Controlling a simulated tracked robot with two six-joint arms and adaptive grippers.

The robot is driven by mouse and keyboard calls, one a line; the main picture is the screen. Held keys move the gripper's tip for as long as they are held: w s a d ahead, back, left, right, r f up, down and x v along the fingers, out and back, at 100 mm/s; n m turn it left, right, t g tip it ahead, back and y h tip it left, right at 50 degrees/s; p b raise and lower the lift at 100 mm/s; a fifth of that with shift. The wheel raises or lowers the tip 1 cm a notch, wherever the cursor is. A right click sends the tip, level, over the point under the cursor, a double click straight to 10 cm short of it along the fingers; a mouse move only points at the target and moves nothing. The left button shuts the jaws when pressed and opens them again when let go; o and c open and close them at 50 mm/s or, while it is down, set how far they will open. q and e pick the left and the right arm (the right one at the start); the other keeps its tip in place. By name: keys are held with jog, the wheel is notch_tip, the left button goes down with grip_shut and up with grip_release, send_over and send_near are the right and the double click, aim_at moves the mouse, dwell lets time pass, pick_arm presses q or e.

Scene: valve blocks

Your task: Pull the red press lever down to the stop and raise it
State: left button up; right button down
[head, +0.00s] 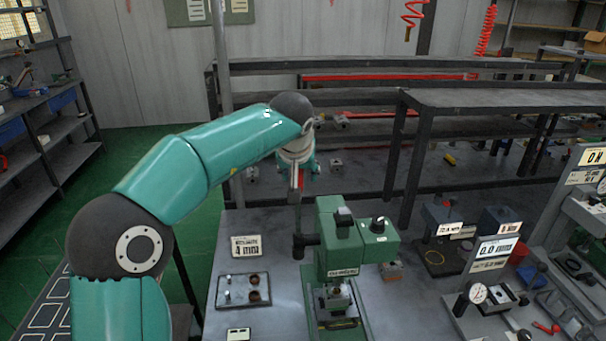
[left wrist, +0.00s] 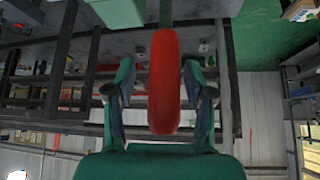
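The red press lever (head: 300,179) stands upright beside the green press (head: 328,230) on the workbench, its lower end near a dark hub on the press's left side. My left gripper (head: 299,163) is at the top of the lever, and my arm partly hides it. In the left wrist view the red lever grip (left wrist: 165,85) lies between the two fingers of my left gripper (left wrist: 160,105). The fingers are open, with a visible gap on each side of the grip. My right gripper is not in view.
A labelled plate with parts (head: 244,290) lies left of the press on the bench. Gauge fixtures (head: 478,293) and small blocks stand to the right. Dark shelving (head: 460,100) stands behind. The green floor (head: 205,215) is open at left.

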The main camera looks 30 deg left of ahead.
pick_arm(q)
jog(key=shift+s+r, duration=0.2)
jog(key=shift+s, duration=0.1)
jog(key=v, duration=1.1)
jog(key=shift+r, duration=0.25)
jog(key=shift+d, duration=0.1)
